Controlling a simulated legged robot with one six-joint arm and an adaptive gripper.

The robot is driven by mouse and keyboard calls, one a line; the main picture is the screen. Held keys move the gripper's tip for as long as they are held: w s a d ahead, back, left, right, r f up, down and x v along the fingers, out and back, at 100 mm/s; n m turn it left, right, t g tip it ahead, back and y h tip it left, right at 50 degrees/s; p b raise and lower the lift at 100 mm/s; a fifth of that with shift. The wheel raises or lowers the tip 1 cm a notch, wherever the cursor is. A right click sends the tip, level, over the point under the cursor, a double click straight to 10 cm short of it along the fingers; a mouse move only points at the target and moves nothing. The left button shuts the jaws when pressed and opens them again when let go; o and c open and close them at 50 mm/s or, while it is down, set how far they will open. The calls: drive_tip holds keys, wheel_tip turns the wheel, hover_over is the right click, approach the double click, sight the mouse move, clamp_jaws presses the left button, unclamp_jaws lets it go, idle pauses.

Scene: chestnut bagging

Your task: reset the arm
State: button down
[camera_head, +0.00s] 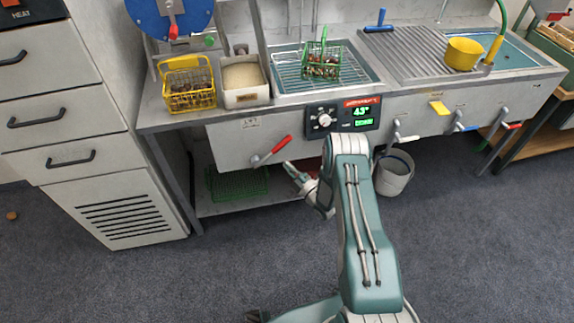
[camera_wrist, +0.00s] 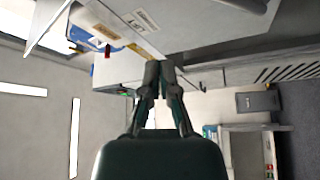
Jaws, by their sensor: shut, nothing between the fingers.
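My arm rises in the head view from the bottom right of centre and bends in front of the steel counter. Its wrist end shows low to the left of the bend, in front of the counter's lower shelf. My gripper (camera_wrist: 162,66) shows in the wrist view, with its two dark fingers together and nothing between them. It is apart from the goods on the counter. The arm's bend hides part of the counter front and of the far end of the arm.
The counter holds a yellow basket (camera_head: 190,90) of chestnuts, a white bin (camera_head: 243,81), a green-handled basket (camera_head: 322,60) on a rack and a yellow pot (camera_head: 462,53). A red lever (camera_head: 272,150) juts from its front. A bucket (camera_head: 394,173) stands below.

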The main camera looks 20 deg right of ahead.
drive_tip(key=shift+d, duration=0.15)
drive_tip(key=w+d+r+m+g+h, duration=0.15)
drive_tip(key=w+r, duration=0.25)
drive_tip(key=r, duration=0.5)
drive_tip(key=w+r+m+g+h, duration=0.1)
drive_tip(key=w+r+m+h, duration=0.15)
drive_tip(key=r, duration=0.65)
drive_tip(key=s+r+m+g+h, duration=0.1)
drive_tip(key=s+r+m+h, duration=0.15)
drive_tip(key=r, duration=0.45)
drive_tip(key=s+r+m+g+h, duration=0.2)
drive_tip(key=s+r+m, duration=0.1)
drive_tip(key=r, duration=0.4)
drive_tip(key=s+a+r+m+g+h, duration=0.1)
drive_tip(key=s+r+m, duration=0.1)
drive_tip(key=s+r, duration=0.35)
drive_tip(key=s+r+m+g+h, duration=0.1)
drive_tip(key=s+r+m+g, duration=0.15)
drive_tip(key=s, duration=0.65)
drive_tip(key=s+a+m+g, duration=0.2)
drive_tip(key=s, duration=0.9)
drive_tip(key=s+a+m+g+y, duration=0.1)
drive_tip(key=s+a+m, duration=0.1)
drive_tip(key=s, duration=1)
drive_tip(key=shift+m+g, duration=0.4)
drive_tip(key=shift+m, duration=0.1)
drive_tip(key=shift+y, duration=0.25)
